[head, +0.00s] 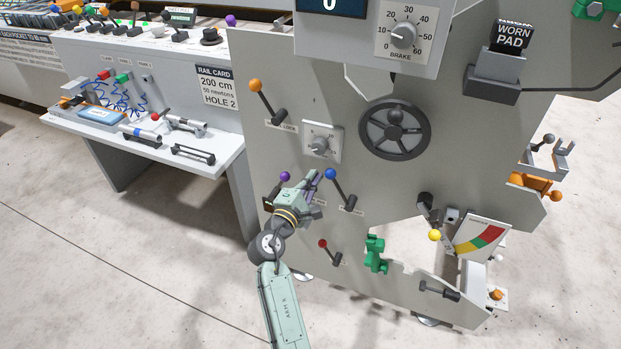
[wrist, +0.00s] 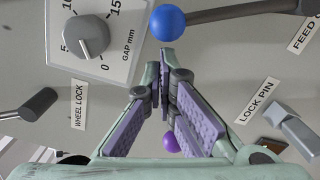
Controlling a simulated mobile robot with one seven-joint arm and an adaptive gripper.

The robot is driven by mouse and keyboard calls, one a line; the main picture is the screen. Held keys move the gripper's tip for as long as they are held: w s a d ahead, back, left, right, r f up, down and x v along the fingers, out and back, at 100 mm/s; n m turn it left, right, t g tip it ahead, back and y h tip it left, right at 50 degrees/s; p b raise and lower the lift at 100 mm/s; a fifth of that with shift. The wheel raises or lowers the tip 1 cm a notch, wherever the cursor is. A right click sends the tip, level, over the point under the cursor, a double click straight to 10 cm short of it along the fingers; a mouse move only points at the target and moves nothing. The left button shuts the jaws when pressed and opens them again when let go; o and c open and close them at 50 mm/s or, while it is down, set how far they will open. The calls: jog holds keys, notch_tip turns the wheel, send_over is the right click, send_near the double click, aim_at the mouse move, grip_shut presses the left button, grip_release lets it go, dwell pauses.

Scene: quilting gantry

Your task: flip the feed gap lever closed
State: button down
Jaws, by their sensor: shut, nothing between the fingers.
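The feed gap lever is a dark arm with a blue ball knob (head: 330,174) on the grey gantry plate (head: 300,60). In the head view its arm slants up and left from its pivot. I cannot tell whether the tips touch the knob.
A gap dial (head: 318,147) sits above my gripper, and a handwheel (head: 394,128) up to the right. A purple knob (head: 285,176) is close beside my gripper. An orange-knobbed lever (head: 255,86), a red-knobbed lever (head: 323,244) and a green fitting (head: 376,252) are nearby.

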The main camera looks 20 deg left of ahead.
jog(key=shift+d+r+m, duration=0.35)
jog(key=shift+m, duration=0.05)
jog(key=shift+d, duration=0.1)
jog(key=d+r+m+b, duration=0.1)
jog(key=d+r+m, duration=0.2)
jog(key=d+m, duration=0.8)
jog(key=shift+s+d+m+g, duration=0.25)
jog(key=shift+d+m+g, duration=0.05)
jog(key=shift+d, duration=1.1)
jog(key=shift+r, duration=0.2)
